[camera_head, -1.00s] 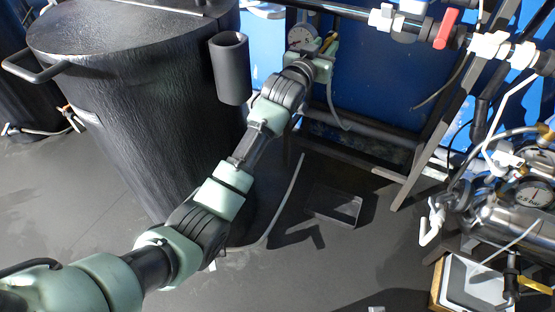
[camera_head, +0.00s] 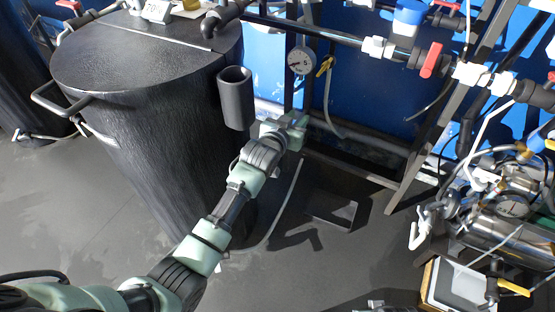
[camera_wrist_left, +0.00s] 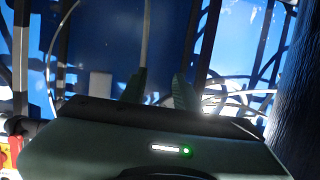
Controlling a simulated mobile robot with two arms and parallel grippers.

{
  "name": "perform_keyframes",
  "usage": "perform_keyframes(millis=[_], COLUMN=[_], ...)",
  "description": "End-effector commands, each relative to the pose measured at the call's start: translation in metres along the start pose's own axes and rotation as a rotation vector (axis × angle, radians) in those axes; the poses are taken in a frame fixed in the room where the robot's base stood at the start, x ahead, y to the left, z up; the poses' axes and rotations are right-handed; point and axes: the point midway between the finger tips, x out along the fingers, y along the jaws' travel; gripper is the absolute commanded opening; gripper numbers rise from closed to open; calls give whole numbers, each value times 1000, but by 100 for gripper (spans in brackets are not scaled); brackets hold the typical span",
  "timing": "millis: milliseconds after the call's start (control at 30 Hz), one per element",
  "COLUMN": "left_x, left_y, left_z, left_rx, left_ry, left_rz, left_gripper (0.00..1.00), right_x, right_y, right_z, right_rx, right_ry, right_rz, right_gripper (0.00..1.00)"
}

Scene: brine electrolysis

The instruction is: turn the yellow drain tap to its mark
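A small yellow tap (camera_head: 325,66) sits beside a round dial gauge (camera_head: 301,60), in front of the blue panel. A pale hose (camera_head: 328,105) hangs from the tap. The handle looks slanted; I cannot make out its mark. My left gripper (camera_head: 298,122) is below the tap and apart from it, near the lower part of the hose. In the left wrist view its two fingers (camera_wrist_left: 158,90) stand apart with nothing gripped between them; a pale hose (camera_wrist_left: 147,35) shows behind the gap. The tap is not clearly visible there. My right gripper is not in view.
A large black tank (camera_head: 140,120) with a dark cylindrical holder (camera_head: 236,98) stands left of the gripper. A pipe with a red-handled valve (camera_head: 431,60) runs above right. Another yellow handle (camera_head: 513,286) is at lower right. Floor in the middle is mostly clear.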

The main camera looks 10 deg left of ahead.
Motion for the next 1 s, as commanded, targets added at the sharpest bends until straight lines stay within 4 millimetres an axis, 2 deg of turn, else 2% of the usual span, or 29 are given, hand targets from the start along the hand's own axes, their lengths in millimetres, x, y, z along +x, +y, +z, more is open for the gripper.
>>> perform_keyframes(millis=[33, 600, 800, 1000], left_x=[-3, -39, -51, -55], left_y=[-2, -16, -18, -18], left_z=[7, 111, 135, 144], left_rx=[-1, -10, -11, -11], left_ry=[-26, -250, -298, -314], left_rz=[-4, -30, -34, -36], left_gripper=[31, 31, 31, 31], right_x=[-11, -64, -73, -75], right_y=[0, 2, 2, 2], right_z=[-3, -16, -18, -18], right_rx=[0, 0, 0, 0], right_ry=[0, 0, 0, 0], right_rz=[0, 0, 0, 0], right_gripper=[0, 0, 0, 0])
